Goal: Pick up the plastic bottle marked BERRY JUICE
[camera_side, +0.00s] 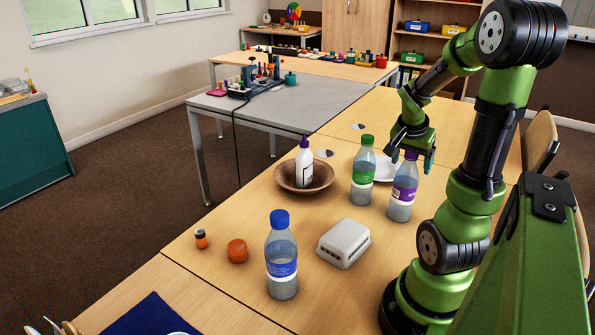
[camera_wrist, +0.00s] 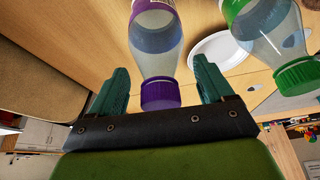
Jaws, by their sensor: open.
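A clear plastic bottle with a purple cap and purple label (camera_side: 403,192) stands upright on the table in the side view; its label text is too small to read. It also shows in the wrist view (camera_wrist: 157,50), its purple cap between the fingers. My gripper (camera_side: 411,160) is open around the cap from above, a finger on either side. In the wrist view my gripper (camera_wrist: 160,80) shows a gap on both sides of the cap. A green-capped bottle (camera_side: 363,178) stands just left of it, and a blue-capped bottle (camera_side: 282,262) stands nearer the camera.
A white plate (camera_side: 384,173) lies behind the two bottles. A brown bowl (camera_side: 318,181) holds a white bottle with a purple tip (camera_side: 304,168).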

